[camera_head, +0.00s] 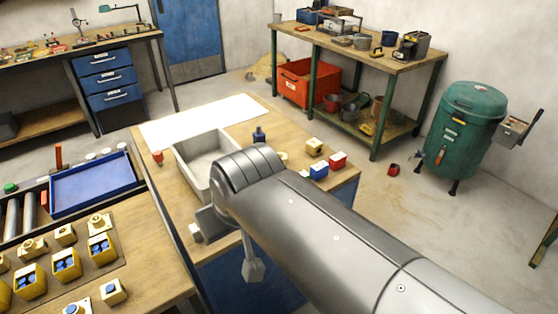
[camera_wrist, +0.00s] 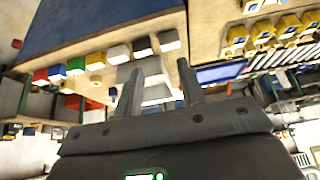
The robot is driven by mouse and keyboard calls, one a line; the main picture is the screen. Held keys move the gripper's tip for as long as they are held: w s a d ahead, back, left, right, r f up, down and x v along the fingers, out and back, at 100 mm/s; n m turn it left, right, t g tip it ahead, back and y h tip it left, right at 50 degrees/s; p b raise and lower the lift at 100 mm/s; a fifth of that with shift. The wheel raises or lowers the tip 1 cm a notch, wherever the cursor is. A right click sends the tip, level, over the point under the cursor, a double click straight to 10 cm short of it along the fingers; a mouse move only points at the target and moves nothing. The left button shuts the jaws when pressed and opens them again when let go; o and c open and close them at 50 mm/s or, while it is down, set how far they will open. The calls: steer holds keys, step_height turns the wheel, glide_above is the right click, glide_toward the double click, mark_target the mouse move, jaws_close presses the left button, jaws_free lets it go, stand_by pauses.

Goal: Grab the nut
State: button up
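I cannot make out a nut for certain in either view. In the head view, small beige blocks with round raised tops (camera_head: 98,224) stand on the wooden table at lower left, and none is clearly a nut. My gripper (camera_wrist: 158,88) shows in the wrist view with its two grey fingers apart and no held object visible between them. In the head view my arm crosses the wooden bench, and the gripper is mostly hidden by it. A grey-white tray (camera_head: 188,168) lies just left of my wrist.
Yellow boxes with blue contents (camera_head: 66,264) stand at lower left, near a blue tray (camera_head: 92,183). Small blue (camera_head: 319,171) and red (camera_head: 338,160) boxes sit near the bench's right edge. A white sheet (camera_head: 205,120) lies at the back. A green barrel (camera_head: 466,130) stands right.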

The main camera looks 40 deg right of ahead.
stand_by(0.3)
steer(key=o, duration=0.7)
